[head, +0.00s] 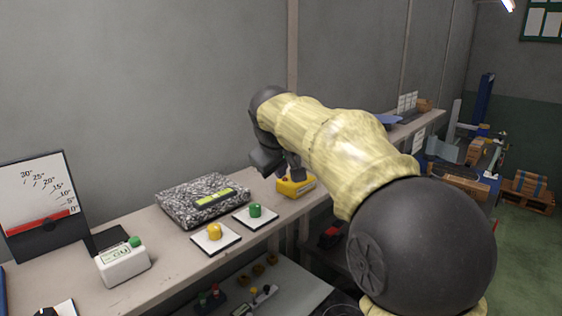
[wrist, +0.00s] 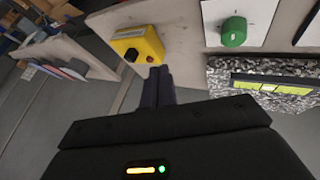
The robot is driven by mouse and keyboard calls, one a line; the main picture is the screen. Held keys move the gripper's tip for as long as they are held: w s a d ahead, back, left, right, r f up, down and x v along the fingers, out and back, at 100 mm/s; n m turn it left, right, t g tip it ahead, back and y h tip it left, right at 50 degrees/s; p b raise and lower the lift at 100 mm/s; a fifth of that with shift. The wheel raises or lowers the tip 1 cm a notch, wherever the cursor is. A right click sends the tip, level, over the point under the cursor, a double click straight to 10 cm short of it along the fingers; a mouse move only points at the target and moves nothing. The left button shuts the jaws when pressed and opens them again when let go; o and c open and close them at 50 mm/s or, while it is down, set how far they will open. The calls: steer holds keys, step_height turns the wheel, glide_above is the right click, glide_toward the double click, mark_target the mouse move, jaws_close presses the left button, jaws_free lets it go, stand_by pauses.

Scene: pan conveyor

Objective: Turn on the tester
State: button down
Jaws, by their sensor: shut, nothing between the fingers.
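A yellow box (head: 296,186) stands on the bench near its front edge. In the wrist view the yellow box (wrist: 128,38) shows a black button (wrist: 131,54) and a red button (wrist: 150,57) on its face. My gripper (head: 295,172) is shut and empty, with its fingertips at the box. In the wrist view the fingertips (wrist: 157,70) lie just below the red button; I cannot tell whether they touch it. Nothing seen is labelled as a tester.
A granite block (head: 175,205) with a level on it stands left of the box. Plates with a green knob (head: 256,210) and a yellow knob (head: 214,231) lie before it. A white device (head: 123,265) and angle gauge (head: 42,200) stand farther left.

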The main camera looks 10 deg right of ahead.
mark_target(291, 186)
steer(key=x, duration=0.5)
steer(key=w+d, duration=0.1)
steer(key=w+d+p, duration=0.1)
steer(key=shift+w+d+r+p, duration=0.1)
steer(key=shift+d+r+p, duration=0.2)
steer(key=shift+d, duration=0.1)
steer(key=shift+w+d+f, duration=0.15)
steer(key=shift+d, duration=0.15)
steer(key=shift+a, duration=0.15)
steer(key=shift+a, duration=0.1)
